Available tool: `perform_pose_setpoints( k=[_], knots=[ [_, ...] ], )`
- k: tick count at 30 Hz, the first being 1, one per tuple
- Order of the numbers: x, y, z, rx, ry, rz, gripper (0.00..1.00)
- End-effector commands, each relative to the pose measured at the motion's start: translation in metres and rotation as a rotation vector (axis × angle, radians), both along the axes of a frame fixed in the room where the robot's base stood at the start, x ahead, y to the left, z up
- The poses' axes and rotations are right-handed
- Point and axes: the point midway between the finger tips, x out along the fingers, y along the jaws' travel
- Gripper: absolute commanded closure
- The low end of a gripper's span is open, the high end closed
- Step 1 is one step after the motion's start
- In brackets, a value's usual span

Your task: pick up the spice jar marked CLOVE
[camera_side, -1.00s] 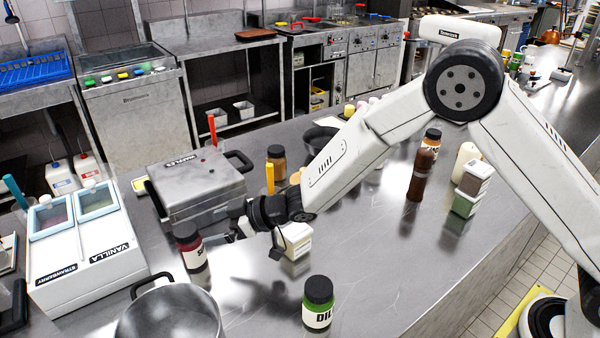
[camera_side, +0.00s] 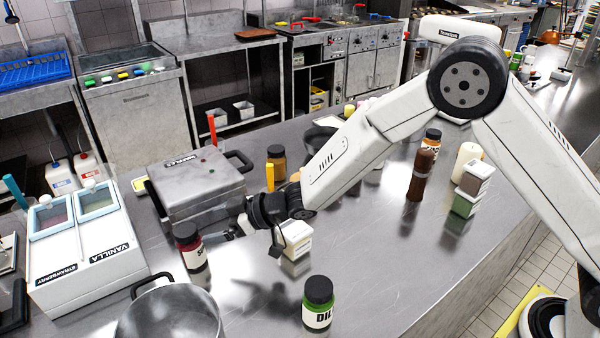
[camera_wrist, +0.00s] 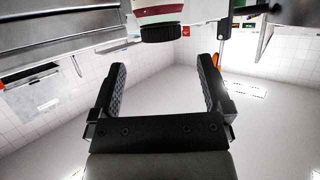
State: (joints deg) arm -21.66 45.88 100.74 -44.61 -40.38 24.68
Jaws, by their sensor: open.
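A dark red spice jar (camera_side: 190,247) with a black lid and pale label stands upright left of my gripper (camera_side: 224,236). Only part of its label shows, and I cannot read its whole name. In the wrist view a jar (camera_wrist: 155,14) with a dark lid, red band and pale label appears upside down, ahead of my fingertips (camera_wrist: 163,65). My fingers are apart, with nothing between them. A brown jar (camera_side: 277,162) stands behind my wrist. No label legibly reads CLOVE.
A metal pot (camera_side: 172,318) stands in front of the red jar. A waffle maker (camera_side: 199,183) is behind it, and a white two-lid dispenser (camera_side: 88,262) is at left. A small pale box (camera_side: 296,240) is near my wrist. The right counter front is clear.

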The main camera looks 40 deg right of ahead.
Motion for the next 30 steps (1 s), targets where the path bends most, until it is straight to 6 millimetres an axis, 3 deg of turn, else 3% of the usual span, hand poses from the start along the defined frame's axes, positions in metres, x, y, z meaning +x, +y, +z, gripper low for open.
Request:
perform_pose_setpoints(
  k=[23, 30],
  knots=[
    [0.000, 0.000, 0.122, 0.001, -0.003, -0.001, 0.00],
    [0.009, -0.013, 0.120, -0.084, -0.104, 0.036, 0.00]
  ],
)
